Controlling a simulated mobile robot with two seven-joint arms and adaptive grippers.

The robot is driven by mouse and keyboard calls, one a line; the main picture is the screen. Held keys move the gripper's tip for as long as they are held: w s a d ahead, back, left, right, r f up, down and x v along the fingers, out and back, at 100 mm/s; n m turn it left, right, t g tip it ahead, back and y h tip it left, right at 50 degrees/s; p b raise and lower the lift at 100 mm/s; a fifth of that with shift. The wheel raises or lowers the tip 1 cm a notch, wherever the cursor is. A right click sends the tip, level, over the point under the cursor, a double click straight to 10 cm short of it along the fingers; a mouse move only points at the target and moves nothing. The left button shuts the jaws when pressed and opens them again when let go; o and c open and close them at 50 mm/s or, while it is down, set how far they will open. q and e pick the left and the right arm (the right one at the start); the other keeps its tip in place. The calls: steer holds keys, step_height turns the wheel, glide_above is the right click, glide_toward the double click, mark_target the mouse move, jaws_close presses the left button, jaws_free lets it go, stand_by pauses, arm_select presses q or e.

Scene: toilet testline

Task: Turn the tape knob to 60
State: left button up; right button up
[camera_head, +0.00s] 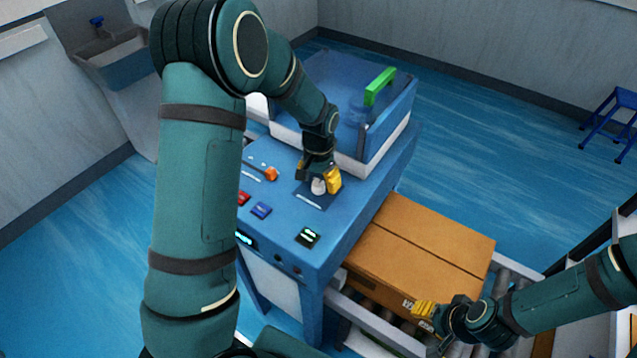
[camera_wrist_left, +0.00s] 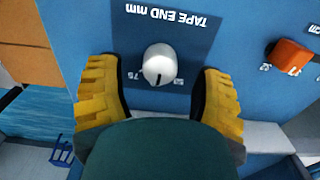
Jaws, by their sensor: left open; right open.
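The tape knob (camera_wrist_left: 159,64) is a white round knob on a dark blue plate (camera_wrist_left: 190,25) lettered "TAPE END mm", upside down in the left wrist view. Its dark pointer mark lies between the printed 75 and 50. In the head view the knob (camera_head: 318,186) shows on top of the blue machine (camera_head: 285,215). My left gripper (camera_head: 320,178) is open over it; in the left wrist view its yellow fingers stand either side of the knob, apart from it. My right gripper (camera_head: 438,316) is open and empty at the near edge of the cardboard box.
A hood with a green handle (camera_head: 380,85) stands behind the knob. The cardboard box (camera_head: 430,240) lies on rollers at the right.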

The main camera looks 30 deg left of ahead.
mark_target(318, 184)
arm_select(q)
step_height(318, 184, up, 10)
steer(key=shift+r, duration=0.15)
stand_by(0.7)
